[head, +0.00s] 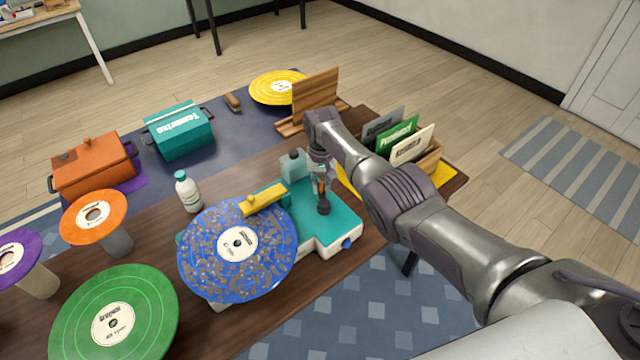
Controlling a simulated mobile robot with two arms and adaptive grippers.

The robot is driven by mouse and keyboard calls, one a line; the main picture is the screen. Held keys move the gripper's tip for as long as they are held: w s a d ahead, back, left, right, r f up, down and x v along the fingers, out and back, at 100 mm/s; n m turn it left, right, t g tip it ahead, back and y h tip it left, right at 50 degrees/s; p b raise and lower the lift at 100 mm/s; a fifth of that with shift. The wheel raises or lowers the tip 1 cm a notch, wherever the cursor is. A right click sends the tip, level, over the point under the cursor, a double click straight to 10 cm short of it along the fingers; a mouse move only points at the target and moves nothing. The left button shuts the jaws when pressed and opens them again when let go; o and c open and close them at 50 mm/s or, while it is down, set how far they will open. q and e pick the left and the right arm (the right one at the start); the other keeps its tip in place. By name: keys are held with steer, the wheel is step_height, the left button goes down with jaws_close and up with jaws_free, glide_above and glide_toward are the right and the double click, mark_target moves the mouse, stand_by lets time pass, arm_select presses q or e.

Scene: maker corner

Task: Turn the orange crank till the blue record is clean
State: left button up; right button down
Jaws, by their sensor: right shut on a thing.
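The blue record (207,277) lies on a teal and white machine (338,228) at the centre of the table. Grey-brown specks cover much of its blue face around the white label. A yellow bar (264,198) reaches over its upper right edge. The orange crank (321,187) stands on the machine's teal top, to the right of the record, above a dark round base. My right gripper (320,178) comes down from above and is shut on the crank; its fingertips partly hide the handle. My left gripper is not in view.
Green (145,300), orange (78,208) and purple records are at the left. A white bottle (188,192) stands close behind the blue record. Orange (92,168) and teal (180,135) boxes, a yellow record (265,88) and a wooden rack (316,92) are farther back. Sleeves (412,147) stand right of my arm.

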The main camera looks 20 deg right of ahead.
steer(key=shift+w+d+r, duration=0.1)
stand_by(0.3)
steer(key=c, duration=1.1)
jaws_free()
steer(key=shift+o, duration=0.2)
step_height(320, 180, up, 12)
